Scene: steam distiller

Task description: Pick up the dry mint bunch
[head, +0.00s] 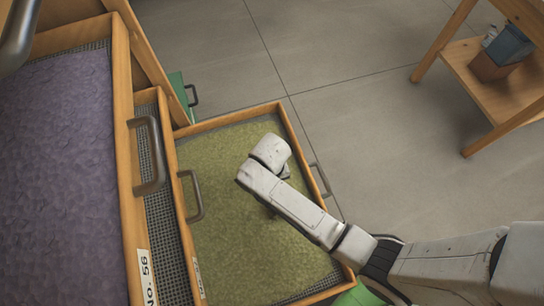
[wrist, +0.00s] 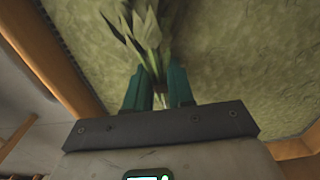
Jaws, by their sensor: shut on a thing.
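The dry mint bunch (wrist: 146,32) shows in the wrist view as pale green, pointed leaves on a thin stem. Its stem lies between the two teal fingers of my gripper (wrist: 159,82), which are shut on it. The leaves stick out past the fingertips, over a bed of olive-green material. In the head view my arm hangs over the open drawer of green material (head: 225,215), and its own links hide the fingers and the bunch. I cannot tell how far the bunch is above the bed.
A drawer of purple material (head: 60,170) labelled No. 56 is at the left, with a metal handle (head: 150,155). The green drawer has a wooden rim (head: 299,146). A wooden shelf (head: 490,75) holding boxes stands at upper right. Grey tiled floor (head: 340,120) lies clear between.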

